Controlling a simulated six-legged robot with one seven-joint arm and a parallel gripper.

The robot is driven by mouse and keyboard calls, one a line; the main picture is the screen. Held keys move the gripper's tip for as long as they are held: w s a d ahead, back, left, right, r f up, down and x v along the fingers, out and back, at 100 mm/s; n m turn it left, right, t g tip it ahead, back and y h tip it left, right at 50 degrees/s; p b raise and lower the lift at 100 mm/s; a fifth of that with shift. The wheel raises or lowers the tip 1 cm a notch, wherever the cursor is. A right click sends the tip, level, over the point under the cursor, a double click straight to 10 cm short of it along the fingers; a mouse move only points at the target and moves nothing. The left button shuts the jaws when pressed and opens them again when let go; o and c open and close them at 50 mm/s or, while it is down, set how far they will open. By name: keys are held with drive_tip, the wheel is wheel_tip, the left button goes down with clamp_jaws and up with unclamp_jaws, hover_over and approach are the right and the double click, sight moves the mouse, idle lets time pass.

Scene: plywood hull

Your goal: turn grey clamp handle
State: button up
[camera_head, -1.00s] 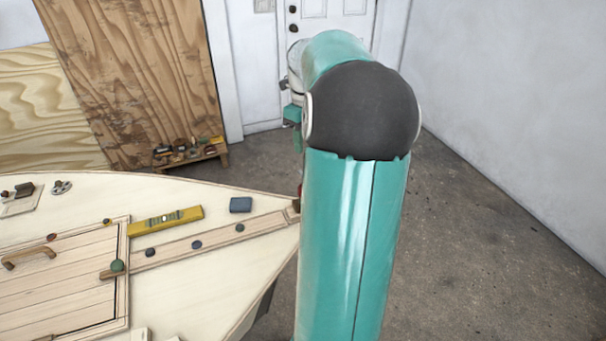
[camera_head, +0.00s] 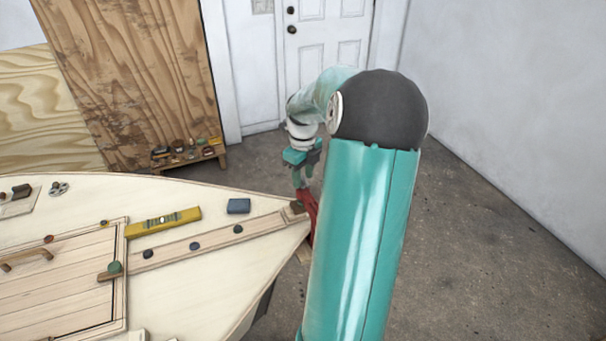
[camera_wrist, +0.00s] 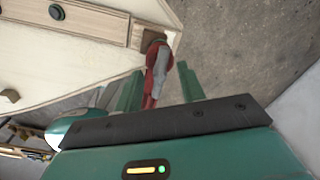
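A red clamp (camera_head: 310,215) sits at the pointed tip of the plywood hull, partly hidden by my arm in the head view. In the wrist view, the clamp (camera_wrist: 150,90) shows its red body and a grey handle (camera_wrist: 161,62) beside a brown block at the hull's corner. My gripper (camera_wrist: 158,76) is open, with one green finger on each side of the clamp. I cannot tell whether either finger touches it. In the head view, my gripper (camera_head: 300,178) is just above the clamp, pointing down.
The pale hull deck (camera_head: 190,290) carries a yellow spirit level (camera_head: 163,222), a blue block (camera_head: 239,206), dark round knobs and a hatch (camera_head: 55,290). A low bench (camera_head: 188,152) with small items stands behind. The concrete floor right of my arm is clear.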

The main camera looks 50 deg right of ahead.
clamp_jaws()
drive_tip(key=shift+n, duration=0.3)
